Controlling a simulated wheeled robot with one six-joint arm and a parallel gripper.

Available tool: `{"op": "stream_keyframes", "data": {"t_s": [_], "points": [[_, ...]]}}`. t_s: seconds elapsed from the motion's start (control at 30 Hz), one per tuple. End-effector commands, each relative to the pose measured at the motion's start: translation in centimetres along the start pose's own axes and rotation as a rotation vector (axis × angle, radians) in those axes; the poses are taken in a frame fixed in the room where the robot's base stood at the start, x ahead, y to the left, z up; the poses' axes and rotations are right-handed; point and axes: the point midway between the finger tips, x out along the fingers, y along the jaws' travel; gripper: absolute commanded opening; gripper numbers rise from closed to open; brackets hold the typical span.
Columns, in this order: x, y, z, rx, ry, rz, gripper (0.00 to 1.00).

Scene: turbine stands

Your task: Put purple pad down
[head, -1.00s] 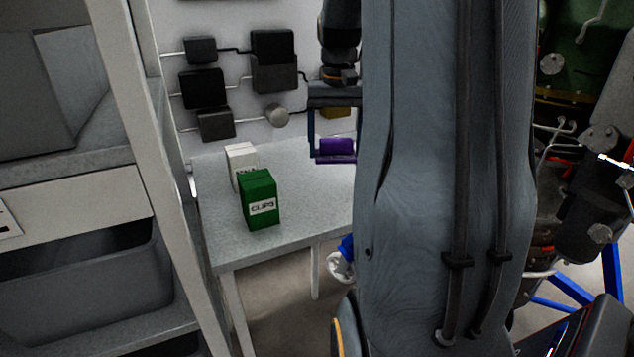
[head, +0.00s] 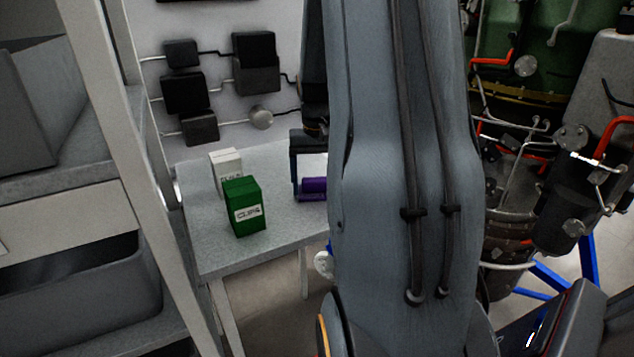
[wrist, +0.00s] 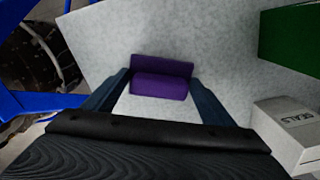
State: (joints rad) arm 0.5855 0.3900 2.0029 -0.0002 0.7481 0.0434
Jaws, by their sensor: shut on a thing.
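The purple pad (wrist: 160,84) is between the two fingers of my gripper (wrist: 160,83) in the wrist view. My gripper is shut on it, with the pale grey table (wrist: 215,30) below. In the head view, the purple pad (head: 314,186) shows at the lower end of my gripper (head: 311,188), over the table's right part, partly hidden by my arm. Whether the pad touches the table top I cannot tell.
A green CLIPS box (head: 244,207) and a white box (head: 226,172) stand on the table left of my gripper. The white box (wrist: 285,125) reads SEALS in the wrist view. A shelf rack (head: 120,150) stands at left. Blue stand legs (head: 550,280) are at right.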

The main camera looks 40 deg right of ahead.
Motion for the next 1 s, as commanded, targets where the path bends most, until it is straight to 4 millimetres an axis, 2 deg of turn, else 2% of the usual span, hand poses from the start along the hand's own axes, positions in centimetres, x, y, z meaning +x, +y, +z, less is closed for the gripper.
{"op": "stream_keyframes", "data": {"t_s": [0.2,0.23,0.33,0.73,0.87,1.0], "points": [[0.3,0.0,0.0,0.000,-0.001,0.000,0.60],[0.3,0.0,0.0,0.000,-0.001,0.000,0.79],[0.3,0.0,0.0,0.000,-0.001,0.000,0.96],[-0.3,0.0,-0.1,0.000,0.001,0.000,0.96],[-2.1,0.0,-0.2,0.001,0.004,0.000,0.96],[-4.9,0.0,-0.2,0.001,0.006,0.000,0.96]]}}
